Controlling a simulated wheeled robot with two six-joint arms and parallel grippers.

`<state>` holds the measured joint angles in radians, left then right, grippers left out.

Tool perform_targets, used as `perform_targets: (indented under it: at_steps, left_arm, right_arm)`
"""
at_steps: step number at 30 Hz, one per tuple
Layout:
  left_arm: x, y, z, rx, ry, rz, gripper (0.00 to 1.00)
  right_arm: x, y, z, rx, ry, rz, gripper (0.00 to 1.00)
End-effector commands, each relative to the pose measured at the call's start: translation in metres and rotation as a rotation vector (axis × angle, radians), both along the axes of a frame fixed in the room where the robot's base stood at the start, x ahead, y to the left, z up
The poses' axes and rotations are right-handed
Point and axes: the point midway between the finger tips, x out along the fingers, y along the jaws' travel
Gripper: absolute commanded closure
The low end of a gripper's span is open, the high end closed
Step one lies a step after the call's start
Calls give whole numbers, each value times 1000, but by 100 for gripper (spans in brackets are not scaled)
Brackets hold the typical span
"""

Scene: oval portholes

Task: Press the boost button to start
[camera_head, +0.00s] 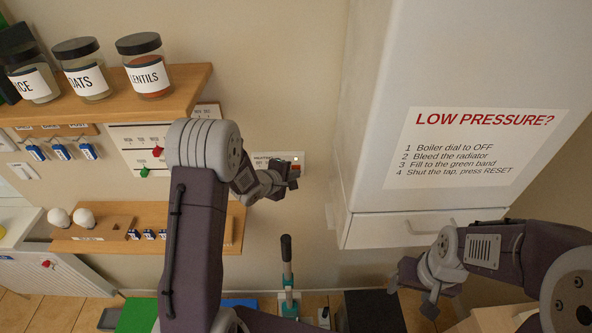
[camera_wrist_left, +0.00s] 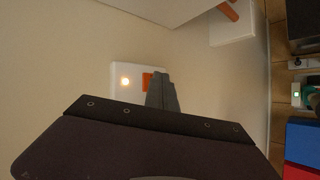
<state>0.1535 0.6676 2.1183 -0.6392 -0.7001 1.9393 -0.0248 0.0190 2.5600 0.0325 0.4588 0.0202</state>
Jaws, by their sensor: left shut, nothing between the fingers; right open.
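A white wall plate (camera_head: 299,158) with small dark print sits on the wall left of the white cabinet, partly hidden by my left gripper (camera_head: 292,178). A small orange-red part shows on it there. In the left wrist view the plate (camera_wrist_left: 121,93) bears a glowing light (camera_wrist_left: 125,81) and an orange button (camera_wrist_left: 147,80). The shut, empty left fingers (camera_wrist_left: 160,90) are over the button's right side in that view; I cannot tell whether they touch it. My right gripper (camera_head: 411,296) is open and empty, low in front of the cabinet.
The white cabinet (camera_head: 455,70) with a "LOW PRESSURE?" notice (camera_head: 475,148) and a drawer (camera_head: 400,229) stands at right. Wooden shelves with jars (camera_head: 145,66) and small items are at left. A lever with a dark handle (camera_head: 286,250) stands below the plate.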

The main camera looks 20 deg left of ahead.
Motion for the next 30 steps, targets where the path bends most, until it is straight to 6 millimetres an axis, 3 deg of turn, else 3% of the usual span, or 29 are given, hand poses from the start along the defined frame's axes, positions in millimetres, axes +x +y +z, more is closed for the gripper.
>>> perform_targets:
  at_steps: [11, 20, 30]
  left_arm:
    - [-15, -5, 0, -1, 0, 1, 100]
    - [-17, -5, 0, 0, 0, 0, 100]
    - [-48, -14, -1, -1, 0, 1, 100]
  right_arm:
    - [0, 0, -1, 0, 0, 0, 38]
    - [0, 0, -1, 0, 0, 0, 38]
    - [0, 0, -6, 0, 0, 0, 38]
